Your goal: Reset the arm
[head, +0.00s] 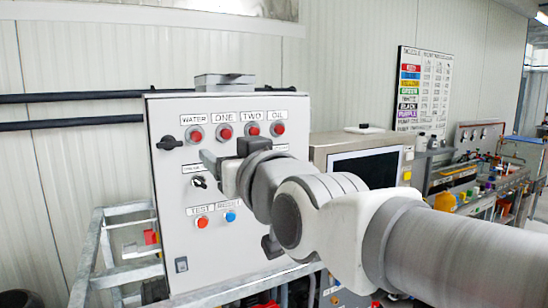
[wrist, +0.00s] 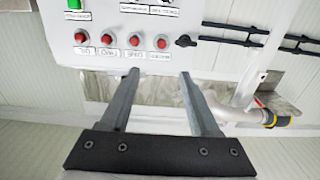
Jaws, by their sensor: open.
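My arm reaches in from the right in the head view, bent in front of a light grey control box (head: 173,245). My gripper (head: 218,164) is at the box's front, below the row of red buttons; its tips are partly hard to make out there. In the wrist view my gripper (wrist: 156,75) is open, with two grey fingers well apart and nothing between them. The wrist view shows the control box (wrist: 215,10) upside down, ahead of the fingertips. I cannot tell the exact gap between fingertips and panel.
The box has several red buttons (head: 225,132), a black rotary switch (head: 169,143), a small selector (head: 199,182) and a blue button (head: 231,217). A metal frame (head: 97,255) stands at lower left. A monitor (head: 365,165) stands behind my arm, and a cluttered bench (head: 490,190) is at right.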

